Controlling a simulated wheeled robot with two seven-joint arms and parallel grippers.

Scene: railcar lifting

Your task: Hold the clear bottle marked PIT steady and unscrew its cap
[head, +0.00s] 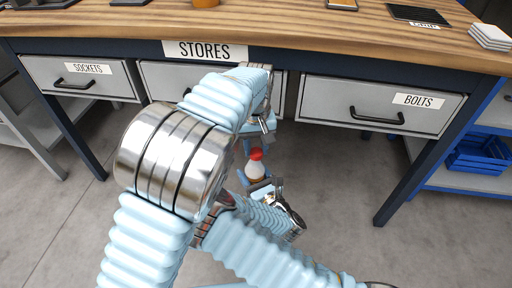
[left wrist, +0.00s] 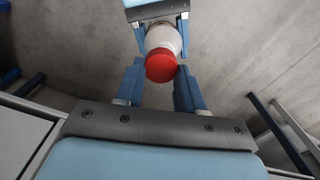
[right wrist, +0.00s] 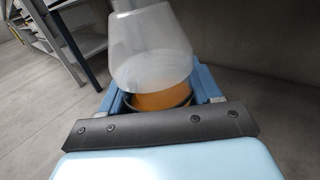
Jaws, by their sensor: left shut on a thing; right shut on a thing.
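The clear bottle (head: 256,172) hangs upright below the workbench front, with a red cap (head: 256,154) on top. My right gripper (right wrist: 158,92) is shut on the bottle's lower body, where an orange-brown content shows through the wall. The bottle's clear shoulder (right wrist: 150,45) rises above the fingers in the right wrist view. My left gripper (left wrist: 160,72) has its two fingers on either side of the red cap, which sits between the fingertips in the left wrist view. The cap is still on the bottle. The PIT marking is not visible.
Blue crates (head: 478,155) sit on a shelf at right. The grey floor between the bench legs is open.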

